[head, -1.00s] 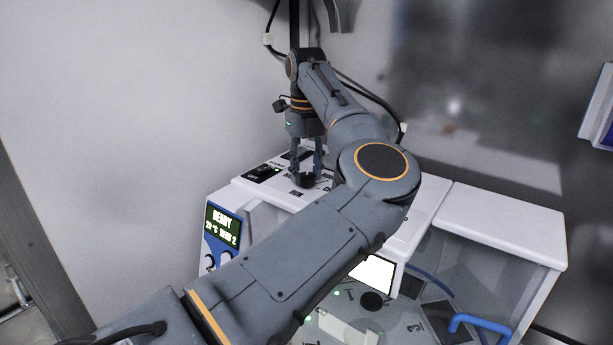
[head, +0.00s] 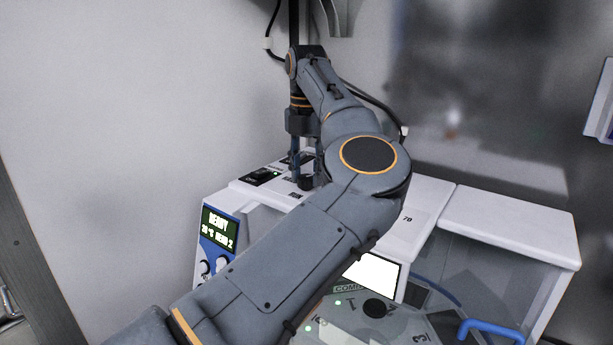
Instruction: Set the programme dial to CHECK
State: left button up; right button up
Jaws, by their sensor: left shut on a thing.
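The programme dial (head: 306,183) is a black knob on the white top of the machine (head: 236,186). My left gripper (head: 305,176) points straight down over it and is shut on the dial. My own forearm and elbow cover the area right of the dial. The dial's pointer and the markings around it are too small or hidden to read, so its setting cannot be told. My right gripper is not in view.
A black switch with a green light (head: 264,176) sits just left of the dial. A display reading READY (head: 219,224) is on the front left, with white knobs below. A clear-sided section with a blue handle (head: 486,328) is at right.

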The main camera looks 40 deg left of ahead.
aim_at(307, 176)
pick_arm(q)
jog(key=m+b, duration=0.2)
jog(key=m, duration=0.3)
jog(key=shift+f+m, duration=0.1)
jog(key=shift+m, duration=0.2)
jog(key=shift+m+b, duration=0.9)
jog(key=shift+m, duration=1.3)
jog(key=o, duration=1.2)
jog(key=shift+r, duration=3.85)
